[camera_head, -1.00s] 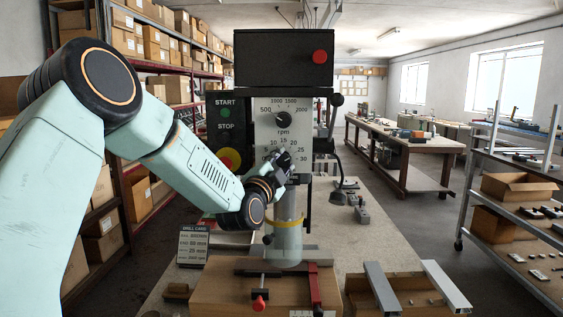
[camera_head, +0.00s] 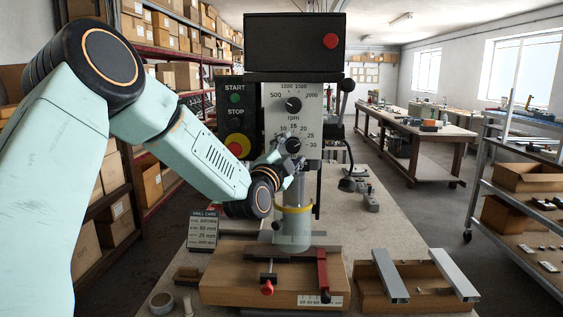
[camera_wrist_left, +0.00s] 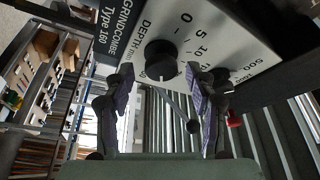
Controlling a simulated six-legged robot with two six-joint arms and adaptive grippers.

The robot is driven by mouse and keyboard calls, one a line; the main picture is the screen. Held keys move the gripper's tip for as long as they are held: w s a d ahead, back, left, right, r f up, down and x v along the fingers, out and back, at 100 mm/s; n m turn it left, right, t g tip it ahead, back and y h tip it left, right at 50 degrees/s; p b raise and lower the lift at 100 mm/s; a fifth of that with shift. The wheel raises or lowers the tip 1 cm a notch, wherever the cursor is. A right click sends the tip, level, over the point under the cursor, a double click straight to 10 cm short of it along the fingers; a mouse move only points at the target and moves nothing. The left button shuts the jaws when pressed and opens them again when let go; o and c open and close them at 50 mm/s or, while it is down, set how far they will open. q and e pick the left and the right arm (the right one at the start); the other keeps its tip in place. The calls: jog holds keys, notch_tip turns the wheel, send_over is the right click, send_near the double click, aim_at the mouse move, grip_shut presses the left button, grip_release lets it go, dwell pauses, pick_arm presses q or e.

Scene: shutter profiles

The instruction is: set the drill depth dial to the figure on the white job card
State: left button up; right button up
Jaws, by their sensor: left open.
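The depth dial (camera_head: 293,145) is a black knob on the pale front plate of the drill. In the left wrist view the knob (camera_wrist_left: 160,57) shows beside the words "DEPTH mm", with figures 0, 5 and 10; I cannot tell the set figure. My left gripper (camera_head: 279,157) is open just below and left of the knob; in the wrist view its fingers (camera_wrist_left: 159,82) are apart, the knob beyond and between their tips. The drill card (camera_head: 203,230) stands left of the drill; it looks dark with light print, one line seemingly "25 mm". My right gripper is not visible.
The rpm dial (camera_head: 293,104) is above the depth dial. The start and stop panel (camera_head: 236,118) is at its left. A wooden fixture (camera_head: 235,287) with a red clamp and metal rails (camera_head: 391,277) lie in front.

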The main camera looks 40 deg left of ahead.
pick_arm(q)
jog(key=v, duration=1.1)
jog(key=shift+r, duration=0.15)
jog(key=shift+d, duration=0.15)
jog(key=shift+w, duration=0.1)
